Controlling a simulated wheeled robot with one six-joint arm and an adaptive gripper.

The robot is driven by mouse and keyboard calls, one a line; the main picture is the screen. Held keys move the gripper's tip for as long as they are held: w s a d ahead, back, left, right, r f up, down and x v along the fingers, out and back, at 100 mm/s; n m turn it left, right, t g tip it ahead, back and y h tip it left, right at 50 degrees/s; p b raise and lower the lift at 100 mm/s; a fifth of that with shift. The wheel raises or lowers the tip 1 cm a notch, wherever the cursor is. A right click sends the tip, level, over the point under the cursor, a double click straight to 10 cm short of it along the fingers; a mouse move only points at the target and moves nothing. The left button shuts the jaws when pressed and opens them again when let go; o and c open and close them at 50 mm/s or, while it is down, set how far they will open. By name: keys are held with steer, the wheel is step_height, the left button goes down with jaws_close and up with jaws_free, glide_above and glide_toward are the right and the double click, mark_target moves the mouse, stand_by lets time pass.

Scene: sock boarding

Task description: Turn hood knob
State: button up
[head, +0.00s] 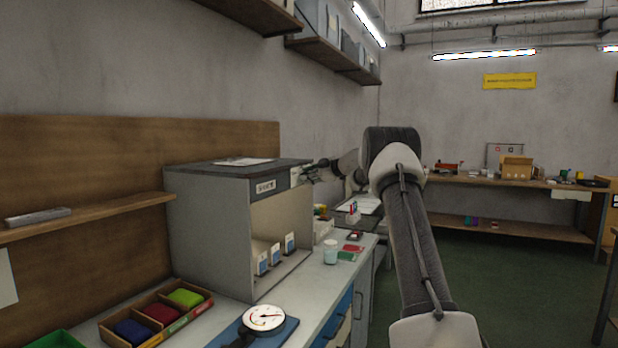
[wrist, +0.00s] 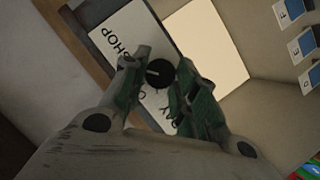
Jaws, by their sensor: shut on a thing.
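The hood (head: 207,210) is a grey box with a dark top and an open front, standing on the bench at the left. The hood knob (wrist: 158,73) is small, round and black with a pale pointer line, set on a white lettered plate (wrist: 127,35) in the wrist view. My gripper (wrist: 162,80) has its two green-padded fingers on either side of the knob, shut on it. In the head view my gripper (head: 308,172) is at the right end of the hood's upper front edge. The knob is too small to make out there.
Several blue-and-white cards (head: 276,253) stand inside the hood. A white-faced dial gauge (head: 264,317) and a box of coloured cloths (head: 159,314) are on the bench in front. A cup (head: 330,252) stands by the hood's right side. Open floor lies to the right.

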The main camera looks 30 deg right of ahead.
steer(key=shift+f, duration=0.1)
steer(key=o, duration=1)
steer(key=v, duration=1.2)
